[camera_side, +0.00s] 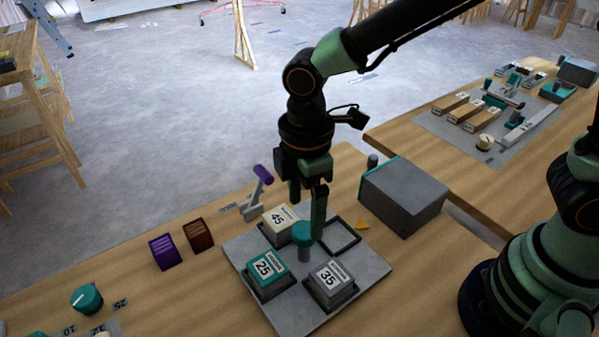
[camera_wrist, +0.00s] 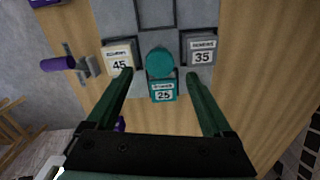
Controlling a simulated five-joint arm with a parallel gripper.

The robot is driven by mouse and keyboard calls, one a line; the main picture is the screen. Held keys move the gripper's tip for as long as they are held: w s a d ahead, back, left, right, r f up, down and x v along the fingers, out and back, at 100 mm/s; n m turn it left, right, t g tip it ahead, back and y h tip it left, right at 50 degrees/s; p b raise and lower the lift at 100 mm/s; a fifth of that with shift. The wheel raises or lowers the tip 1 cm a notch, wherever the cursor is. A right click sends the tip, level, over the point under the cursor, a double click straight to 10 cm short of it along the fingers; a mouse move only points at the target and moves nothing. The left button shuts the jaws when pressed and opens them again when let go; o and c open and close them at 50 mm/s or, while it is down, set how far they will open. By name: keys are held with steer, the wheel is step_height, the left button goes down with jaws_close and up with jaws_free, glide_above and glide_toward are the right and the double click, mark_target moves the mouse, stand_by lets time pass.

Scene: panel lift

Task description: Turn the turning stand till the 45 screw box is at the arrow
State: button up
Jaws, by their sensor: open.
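The turning stand (camera_side: 365,268) is a grey square plate with a teal-topped post (camera_side: 303,236) at its middle. The cream 45 screw box (camera_side: 279,222) sits at its far left, the teal 25 box (camera_side: 267,272) at the near left, the grey 35 box (camera_side: 330,279) at the near right. An empty square frame (camera_side: 356,238) faces the orange arrow (camera_side: 362,224) on the table. My gripper (camera_side: 306,221) is open and empty at the post. In the wrist view the post top (camera_wrist: 160,62) shows between its fingers; whether they touch it I cannot tell.
A large grey box (camera_side: 403,197) stands close right of the stand. A purple-handled lever (camera_side: 258,192) is behind the 45 box. Purple (camera_side: 165,252) and brown (camera_side: 199,235) blocks stand to the left, with a teal knob (camera_side: 87,299) beyond. Bare table lies between.

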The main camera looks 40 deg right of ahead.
mark_target(305, 229)
steer(key=shift+f, duration=2.3)
jaws_close()
